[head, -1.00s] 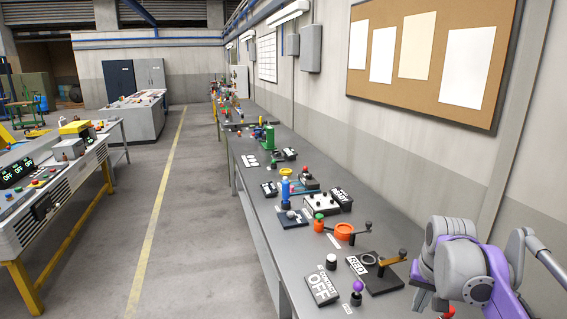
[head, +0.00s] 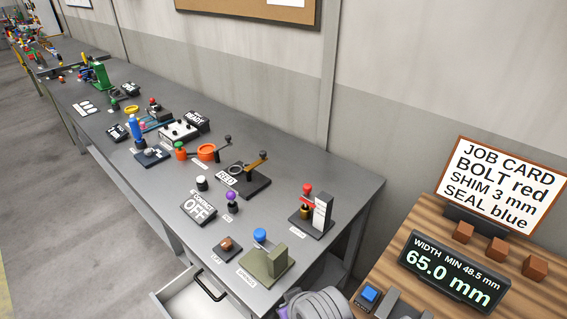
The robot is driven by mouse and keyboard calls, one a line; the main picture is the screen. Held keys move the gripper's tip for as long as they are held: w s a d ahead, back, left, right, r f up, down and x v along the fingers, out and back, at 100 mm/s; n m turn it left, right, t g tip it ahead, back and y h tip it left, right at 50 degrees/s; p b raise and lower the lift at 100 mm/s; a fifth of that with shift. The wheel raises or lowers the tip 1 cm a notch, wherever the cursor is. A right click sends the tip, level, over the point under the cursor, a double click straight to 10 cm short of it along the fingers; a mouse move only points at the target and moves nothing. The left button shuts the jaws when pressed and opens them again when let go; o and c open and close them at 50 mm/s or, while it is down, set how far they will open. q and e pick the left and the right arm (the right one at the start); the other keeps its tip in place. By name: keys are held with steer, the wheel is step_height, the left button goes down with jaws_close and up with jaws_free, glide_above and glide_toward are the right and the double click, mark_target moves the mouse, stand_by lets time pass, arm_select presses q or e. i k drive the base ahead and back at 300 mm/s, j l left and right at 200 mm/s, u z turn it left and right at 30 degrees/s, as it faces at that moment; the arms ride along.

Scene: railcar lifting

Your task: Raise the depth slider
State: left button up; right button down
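A red-knobbed device with an upright white scale plate (head: 321,212) stands on a dark base near the right end of the long grey bench. It looks like the depth slider, but its small label is too blurred to read. Its red knob (head: 307,188) sits beside the top of the scale plate, above a brass-coloured part. Grey rounded links of one of my arms show at the bottom edge, below the bench's near corner, apart from the slider. Neither gripper's fingers can be seen.
A green block with a blue ball (head: 260,235) stands left and in front of the slider. An open drawer (head: 190,299) juts out at the bench's front. A wooden stand (head: 385,278) with a 65.0 mm display (head: 453,272) and job card (head: 499,182) is at right.

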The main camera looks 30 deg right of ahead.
mark_target(307, 197)
steer(key=z, duration=1.25)
